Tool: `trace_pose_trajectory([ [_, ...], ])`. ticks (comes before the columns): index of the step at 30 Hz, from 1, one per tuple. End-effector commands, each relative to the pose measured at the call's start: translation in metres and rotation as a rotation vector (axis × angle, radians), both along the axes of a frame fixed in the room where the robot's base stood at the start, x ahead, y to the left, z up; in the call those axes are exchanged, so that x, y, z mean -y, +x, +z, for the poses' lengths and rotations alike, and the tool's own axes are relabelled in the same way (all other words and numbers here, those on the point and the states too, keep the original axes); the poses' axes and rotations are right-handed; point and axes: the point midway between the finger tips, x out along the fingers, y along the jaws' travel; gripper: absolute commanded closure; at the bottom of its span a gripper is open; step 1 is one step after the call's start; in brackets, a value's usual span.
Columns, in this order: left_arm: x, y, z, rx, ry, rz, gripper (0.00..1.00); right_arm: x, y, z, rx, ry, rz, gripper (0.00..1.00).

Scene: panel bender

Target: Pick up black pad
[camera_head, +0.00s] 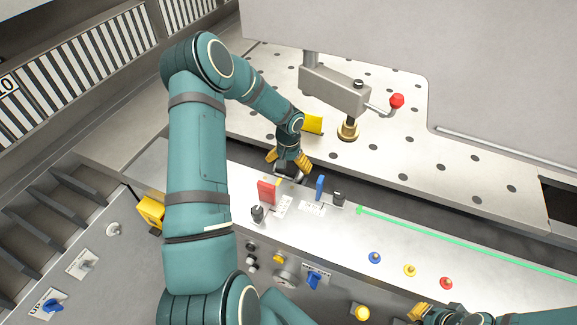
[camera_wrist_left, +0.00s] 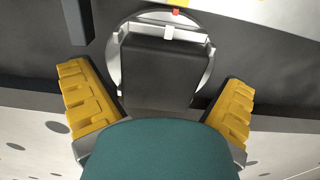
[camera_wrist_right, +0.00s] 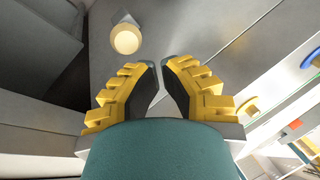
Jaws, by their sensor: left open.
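The black pad (camera_wrist_left: 158,72) shows in the left wrist view as a dark rectangular block in front of a round light-grey mount. My left gripper (camera_head: 289,163) is open, and in its wrist view its yellow fingers stand on either side of the pad, apart from it (camera_wrist_left: 158,100). In the head view the pad is mostly hidden under this gripper. My right gripper (camera_wrist_right: 161,62) has its fingertips close together with a narrow gap and nothing seen between them. In the head view only part of it shows at the bottom right edge.
A red plate (camera_head: 267,191) and a blue plate (camera_head: 320,187) stand on the pale ledge near my left gripper. A yellow plate (camera_head: 313,123) and a grey clamp with a red knob (camera_head: 397,101) are behind. Coloured buttons (camera_head: 410,270) lie to the right.

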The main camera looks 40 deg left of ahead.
Motion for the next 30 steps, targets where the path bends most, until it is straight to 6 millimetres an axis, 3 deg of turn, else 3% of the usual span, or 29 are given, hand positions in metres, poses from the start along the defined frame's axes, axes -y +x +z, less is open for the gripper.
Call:
trace_pose_trajectory([
  [5, 0.000, 0.000, 0.000, 0.001, 0.000, 0.001, 0.00, 0.000, 0.000, 0.000, 0.000, 0.000, 0.000, 1.00],
  [11, 0.000, 0.000, 0.000, 0.000, 0.000, 0.000, 0.67, 0.000, 0.000, 0.000, 0.000, 0.000, 0.000, 1.00],
  [12, 0.000, 0.000, 0.000, 0.000, 0.000, 0.001, 0.71, 0.000, 0.000, 0.000, 0.000, 0.000, 0.000, 1.00],
  [23, 0.000, 0.000, 0.001, 0.001, 0.000, 0.001, 0.72, 0.000, 0.000, 0.000, 0.000, 0.000, 0.000, 1.00],
  [30, -0.001, 0.001, 0.031, 0.004, 0.002, 0.001, 0.72, 0.000, 0.000, -0.001, 0.000, 0.000, 0.000, 1.00],
])
